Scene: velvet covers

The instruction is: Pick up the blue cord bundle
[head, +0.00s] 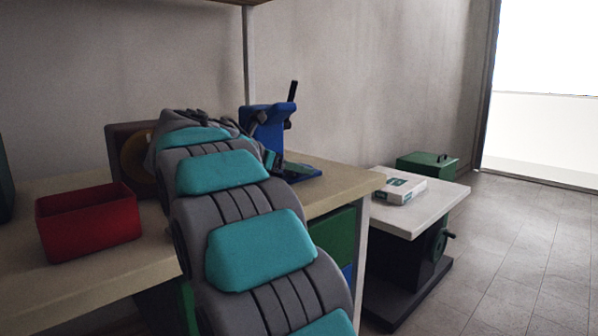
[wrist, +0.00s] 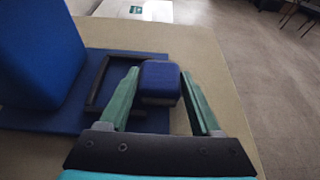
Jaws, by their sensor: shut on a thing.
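The blue cord bundle (wrist: 160,77) shows in the wrist view as a small rounded blue block with a greyish lower side. It sits between the green fingers of my gripper (wrist: 159,82), which is shut on it. Whether it touches the surface below is hard to tell. In the head view my gripper (head: 279,165) is small and partly hidden behind my arm, beside a blue stand at the far end of the workbench. I cannot make out the bundle there.
The blue stand (head: 268,128) with a dark handle is close to my gripper; its upright (wrist: 40,55) fills the wrist view's left. A red bin (head: 88,222) stands on the workbench (head: 345,180). A lower table (head: 420,215) carries a white box (head: 399,190). Open floor lies right.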

